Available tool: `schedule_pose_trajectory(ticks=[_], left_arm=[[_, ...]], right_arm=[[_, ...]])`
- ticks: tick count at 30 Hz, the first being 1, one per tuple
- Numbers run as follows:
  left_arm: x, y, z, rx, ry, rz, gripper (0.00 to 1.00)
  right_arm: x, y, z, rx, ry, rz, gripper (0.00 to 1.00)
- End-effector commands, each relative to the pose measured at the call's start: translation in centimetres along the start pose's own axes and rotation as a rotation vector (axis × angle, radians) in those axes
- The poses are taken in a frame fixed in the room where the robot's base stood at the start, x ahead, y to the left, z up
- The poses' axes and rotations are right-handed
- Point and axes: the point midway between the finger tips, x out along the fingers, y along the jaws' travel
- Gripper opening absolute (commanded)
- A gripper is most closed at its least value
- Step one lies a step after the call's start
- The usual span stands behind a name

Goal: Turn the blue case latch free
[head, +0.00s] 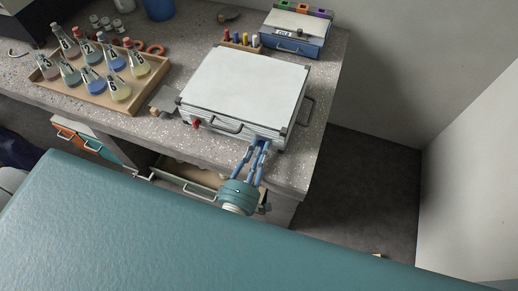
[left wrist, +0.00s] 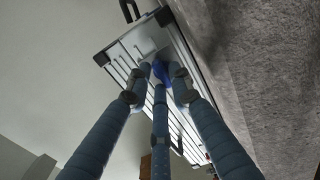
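A silver-edged case (head: 245,85) with a white lid lies closed on the concrete bench (head: 150,128). Its front has a carry handle (head: 226,128) and a red latch (head: 196,124) on the left. My left gripper (head: 260,146) is at the right part of the case's front. In the left wrist view its fingers close in around the blue case latch (left wrist: 162,73), with fingertips on both sides of it and seemingly touching it. The fingers hide the latch in the head view, and its turn angle is unclear. My right gripper is in neither view.
A wooden tray of several flasks (head: 100,88) stands at the left. A small rack (head: 240,44) and a blue box (head: 293,44) are behind the case. An open drawer (head: 190,182) juts out below the bench front, left of my gripper.

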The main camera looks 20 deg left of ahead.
Motion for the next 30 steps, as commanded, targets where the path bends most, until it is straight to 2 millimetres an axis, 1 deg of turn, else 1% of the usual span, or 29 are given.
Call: schedule_pose_trajectory(ticks=[1,2,3,11,16,23,30], left_arm=[[0.0,0.0,0.0,0.000,0.000,0.000,0.07],[0.0,0.0,0.0,0.000,0.000,0.000,0.01],[0.0,0.0,0.0,0.000,0.000,0.000,0.00],[0.0,0.0,0.0,0.013,0.000,0.000,0.00],[0.0,0.1,0.1,0.068,0.000,-0.001,0.00],[0.0,0.2,0.1,0.226,0.000,-0.001,0.00],[0.0,0.1,0.3,0.451,0.000,-0.003,0.00]], right_arm=[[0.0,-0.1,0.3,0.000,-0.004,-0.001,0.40],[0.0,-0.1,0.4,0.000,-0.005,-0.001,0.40],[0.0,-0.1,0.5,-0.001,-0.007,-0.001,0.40],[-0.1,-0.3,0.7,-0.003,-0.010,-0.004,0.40],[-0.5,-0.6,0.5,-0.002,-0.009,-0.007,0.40],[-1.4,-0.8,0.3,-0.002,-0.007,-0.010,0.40],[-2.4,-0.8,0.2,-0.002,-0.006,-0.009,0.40]])
